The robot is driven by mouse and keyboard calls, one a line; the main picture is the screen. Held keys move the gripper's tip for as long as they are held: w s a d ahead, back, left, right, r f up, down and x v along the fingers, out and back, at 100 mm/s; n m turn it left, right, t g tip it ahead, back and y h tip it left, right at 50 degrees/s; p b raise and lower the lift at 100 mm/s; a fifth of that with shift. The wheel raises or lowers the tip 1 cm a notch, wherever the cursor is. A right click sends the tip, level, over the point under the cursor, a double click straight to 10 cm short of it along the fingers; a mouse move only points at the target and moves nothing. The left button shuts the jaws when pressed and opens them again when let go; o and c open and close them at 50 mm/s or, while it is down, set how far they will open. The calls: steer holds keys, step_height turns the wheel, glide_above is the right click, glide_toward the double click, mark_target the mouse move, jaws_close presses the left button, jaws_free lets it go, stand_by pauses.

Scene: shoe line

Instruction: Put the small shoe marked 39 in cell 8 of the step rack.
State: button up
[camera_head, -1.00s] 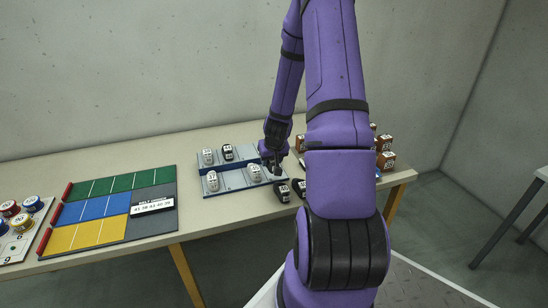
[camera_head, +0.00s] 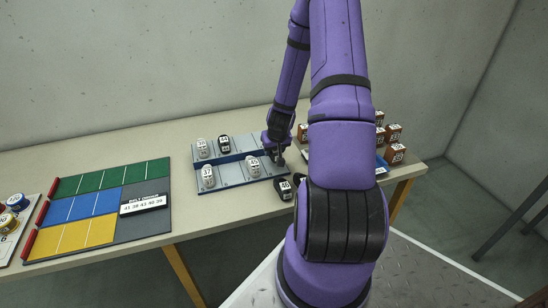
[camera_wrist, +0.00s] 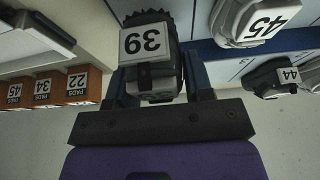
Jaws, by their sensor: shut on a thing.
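My gripper (camera_head: 277,153) is over the right end of the step rack (camera_head: 231,175) in the head view. In the wrist view its two fingers are shut on the black small shoe marked 39 (camera_wrist: 148,42), one finger on each side. In the head view that shoe is mostly hidden by the gripper. The rack has two tiers with a blue step. A white shoe marked 45 (camera_wrist: 252,18) stands on the lower tier and a black shoe marked 44 (camera_wrist: 278,78) on the upper. Cell numbers are too small to read.
Two more white shoes stand at the rack's left, on the upper tier (camera_head: 203,148) and lower tier (camera_head: 207,177). A black shoe (camera_head: 284,188) is on the table before the rack. Brown boxes (camera_head: 393,134) stand right. A coloured board (camera_head: 88,208) lies left.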

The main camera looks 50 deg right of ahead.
steer(key=shift+f, duration=1.95)
steer(key=shift+f, duration=0.1)
steer(key=o, duration=0.9)
steer(key=shift+o, duration=0.2)
